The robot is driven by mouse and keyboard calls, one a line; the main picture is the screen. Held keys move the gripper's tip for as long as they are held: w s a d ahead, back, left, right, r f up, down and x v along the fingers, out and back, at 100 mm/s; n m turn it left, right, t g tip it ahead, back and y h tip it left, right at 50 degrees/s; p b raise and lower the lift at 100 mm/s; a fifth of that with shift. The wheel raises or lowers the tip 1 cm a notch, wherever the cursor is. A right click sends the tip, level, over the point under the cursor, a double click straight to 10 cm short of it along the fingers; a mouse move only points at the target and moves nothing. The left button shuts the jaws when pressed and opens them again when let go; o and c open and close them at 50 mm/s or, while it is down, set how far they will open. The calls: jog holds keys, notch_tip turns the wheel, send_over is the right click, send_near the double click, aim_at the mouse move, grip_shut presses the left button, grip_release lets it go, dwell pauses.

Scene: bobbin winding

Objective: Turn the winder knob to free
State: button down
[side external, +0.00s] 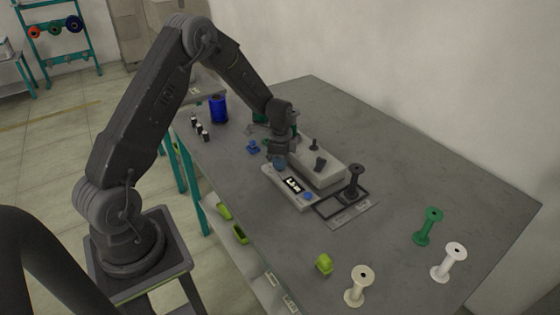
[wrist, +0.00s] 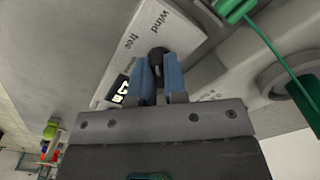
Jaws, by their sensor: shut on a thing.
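The winder (side external: 322,165) is a light grey box on the table with a low control panel (side external: 297,199) along its front. In the wrist view the panel (wrist: 175,35) carries the printed words "wind" and "free". The dark winder knob (wrist: 157,54) stands on the panel near the word "free". My gripper (wrist: 158,75) has its two blue fingers closed on either side of the knob. In the side view my gripper (side external: 279,160) is down at the panel's far end and hides the knob. Which mark the knob points to is hard to tell.
A dark bobbin (side external: 354,182) stands in a black frame beside the winder. A blue spool (side external: 218,108) stands at the back left. Green thread (wrist: 275,50) crosses near my gripper.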

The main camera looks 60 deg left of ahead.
jog(key=n, duration=0.4)
jog(key=shift+n, duration=0.3)
jog(key=n, duration=0.4)
dwell(0.5)
jog(key=c, duration=1.2)
grip_release()
jog(key=shift+o, duration=0.2)
notch_tip(320, 180, up, 14)
